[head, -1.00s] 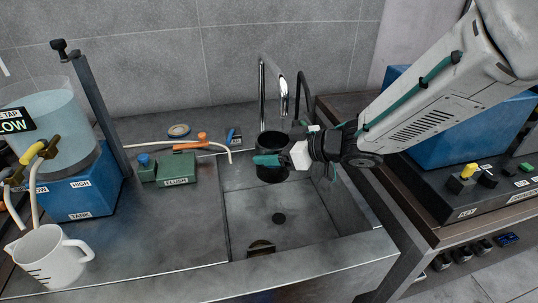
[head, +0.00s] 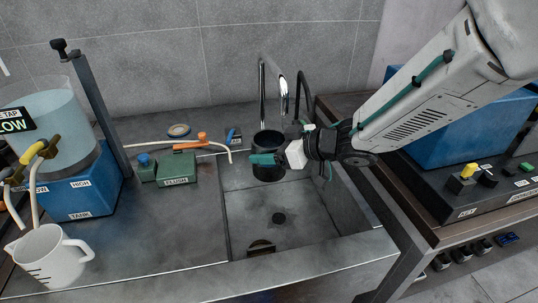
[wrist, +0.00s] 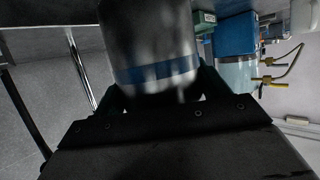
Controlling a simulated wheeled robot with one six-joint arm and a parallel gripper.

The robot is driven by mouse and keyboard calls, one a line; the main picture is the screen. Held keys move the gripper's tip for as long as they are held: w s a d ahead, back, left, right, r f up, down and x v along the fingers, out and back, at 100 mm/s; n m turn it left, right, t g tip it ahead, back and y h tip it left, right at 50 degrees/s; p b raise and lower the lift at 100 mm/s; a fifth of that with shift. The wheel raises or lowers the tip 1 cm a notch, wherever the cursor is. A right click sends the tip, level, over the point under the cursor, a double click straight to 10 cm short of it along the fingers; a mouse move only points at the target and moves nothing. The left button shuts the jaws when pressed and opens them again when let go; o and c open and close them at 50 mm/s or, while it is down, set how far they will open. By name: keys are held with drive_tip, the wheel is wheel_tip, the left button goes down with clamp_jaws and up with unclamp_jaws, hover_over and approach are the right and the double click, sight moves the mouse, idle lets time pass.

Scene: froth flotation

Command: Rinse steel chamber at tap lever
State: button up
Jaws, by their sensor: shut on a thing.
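A dark steel chamber (head: 268,144) is upright in my gripper (head: 266,160), above the back of the sink basin and beneath the chrome tap (head: 263,92). The gripper is shut on the chamber from the right side. In the wrist view the chamber (wrist: 152,40) fills the upper middle, with a blue band round it, between the dark fingers. A small blue lever block (head: 234,136) sits left of the tap; I cannot tell if it is the tap lever. No water stream is visible.
The sink basin (head: 300,222) is open below the chamber, with a dark drain. Left on the counter are a green flush box (head: 177,168), a white jug (head: 48,257) and a blue tank base (head: 84,190). A black hose tap stands close behind the gripper.

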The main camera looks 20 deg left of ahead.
drive_tip(key=shift+d, duration=0.1)
drive_tip(key=shift+d+r, duration=0.1)
drive_tip(key=shift+d, duration=0.3)
drive_tip(key=shift+s, duration=4)
drive_tip(key=s+r, duration=0.4)
drive_tip(key=s, duration=0.1)
